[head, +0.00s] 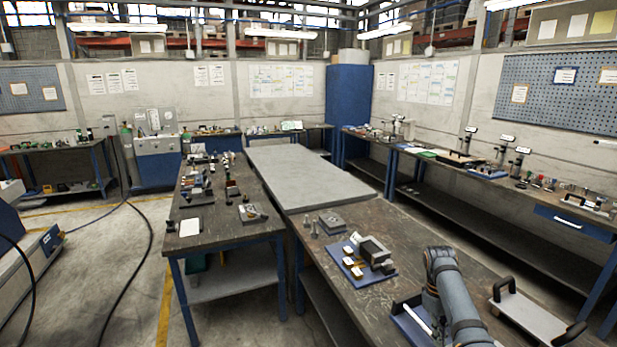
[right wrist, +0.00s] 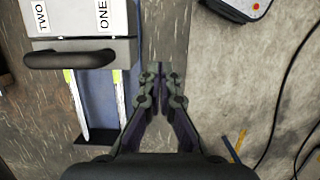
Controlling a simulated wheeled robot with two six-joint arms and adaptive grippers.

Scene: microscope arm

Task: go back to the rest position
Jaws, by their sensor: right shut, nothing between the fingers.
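My right arm (head: 447,295) comes in at the bottom right of the head view, over the front of the dark workbench (head: 335,262). Its gripper cannot be made out there. In the right wrist view my right gripper (right wrist: 159,72) is shut and empty, with its fingertips together. It is to the right of a grey plate (right wrist: 70,47) with a black handle (right wrist: 68,60) and labels reading "TWO" and "ONE". My left gripper is in neither view.
A light tray with black handles (head: 530,318) lies right of my arm. A blue mat (head: 360,272) with small blocks lies to its left. A blue base with two pale rods (right wrist: 95,105) is left of the gripper. Open floor (right wrist: 225,75) shows at right.

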